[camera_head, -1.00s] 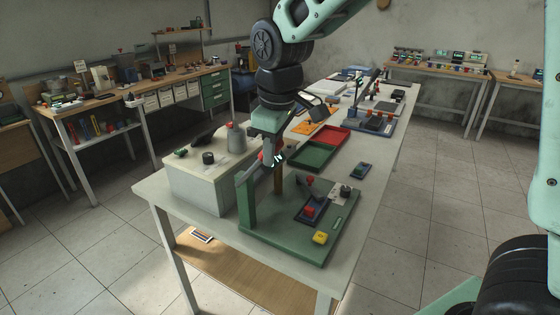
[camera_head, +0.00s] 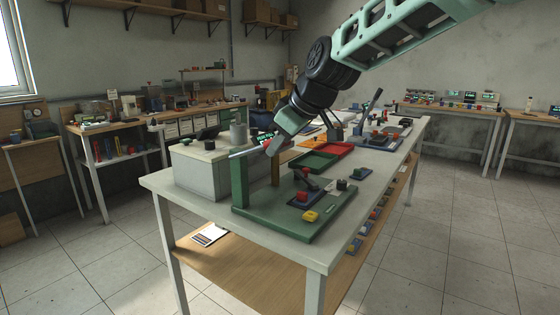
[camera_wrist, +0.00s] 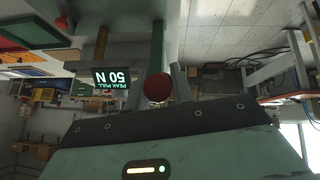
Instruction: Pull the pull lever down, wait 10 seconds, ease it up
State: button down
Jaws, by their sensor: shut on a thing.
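My gripper (camera_head: 268,148) is at the top of a stand on the green board (camera_head: 282,228), beside its green post (camera_head: 239,185) and brown post (camera_head: 275,168). In the wrist view the fingers are shut on a round dark red knob (camera_wrist: 158,89), which appears to be the pull lever's handle. The lever's arm is mostly hidden, so its angle is unclear.
A pale box (camera_head: 205,178) stands left of the stand. A red button (camera_head: 302,196), a yellow block (camera_head: 312,216) and a small black lever are on the board's right part. Red (camera_head: 333,150) and green trays lie behind. The table's front right corner is clear.

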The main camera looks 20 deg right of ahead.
notch_tip(320, 180, down, 6)
jog(key=s+t+y+b, duration=0.1)
jog(key=t+y+b, duration=0.1)
jog(key=b, duration=1.9)
jog(key=shift+d+f+t+b, duration=0.25)
jog(key=shift+d+t+b, duration=0.15)
jog(key=shift+t, duration=0.3)
jog(key=shift+y+b, duration=0.3)
jog(key=shift+b, duration=0.15)
jog(key=c, duration=1.2)
grip_release()
jog(key=shift+s+r, duration=0.1)
